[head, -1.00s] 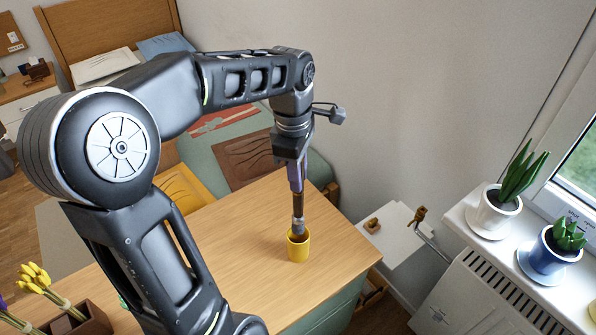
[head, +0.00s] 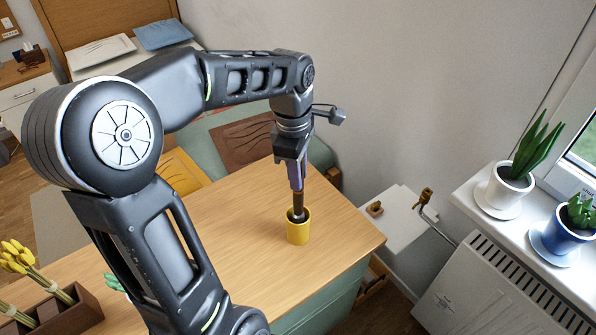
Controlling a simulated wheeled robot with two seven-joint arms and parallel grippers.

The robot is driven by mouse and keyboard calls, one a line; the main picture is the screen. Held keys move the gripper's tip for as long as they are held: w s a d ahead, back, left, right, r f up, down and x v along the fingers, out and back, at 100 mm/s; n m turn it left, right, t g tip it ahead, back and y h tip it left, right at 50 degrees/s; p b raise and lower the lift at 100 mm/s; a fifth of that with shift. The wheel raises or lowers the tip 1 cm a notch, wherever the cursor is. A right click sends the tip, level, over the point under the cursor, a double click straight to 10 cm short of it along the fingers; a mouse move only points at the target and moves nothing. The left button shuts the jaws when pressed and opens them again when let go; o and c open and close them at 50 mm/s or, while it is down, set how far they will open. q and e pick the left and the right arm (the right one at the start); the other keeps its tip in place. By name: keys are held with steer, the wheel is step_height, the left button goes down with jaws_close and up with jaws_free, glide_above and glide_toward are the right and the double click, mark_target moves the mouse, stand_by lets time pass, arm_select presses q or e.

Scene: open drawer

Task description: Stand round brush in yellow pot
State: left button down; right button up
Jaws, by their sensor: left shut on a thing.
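The yellow pot (head: 298,233) stands upright on the wooden dresser top (head: 232,215), near its right end. My left gripper (head: 297,186) points down above the pot and is shut on the round brush (head: 298,201). The brush is upright, with a dark handle part showing below the fingers. Its lower end is inside the pot, hidden by the pot's wall, so I cannot tell whether it touches the bottom. My right gripper is not in view.
A brown box with yellow tulips (head: 62,305) stands at the lower left. At right, a windowsill holds a white pot plant (head: 507,190) and a blue pot plant (head: 565,236) above a radiator (head: 480,290). The dresser top around the pot is mostly clear.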

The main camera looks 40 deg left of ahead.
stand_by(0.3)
arm_select(q)
steer(key=c, duration=1.2)
jaws_free()
steer(key=shift+o, duration=0.2)
steer(key=r, duration=0.7)
steer(key=shift+a+r, duration=0.2)
steer(key=shift+r, duration=0.15)
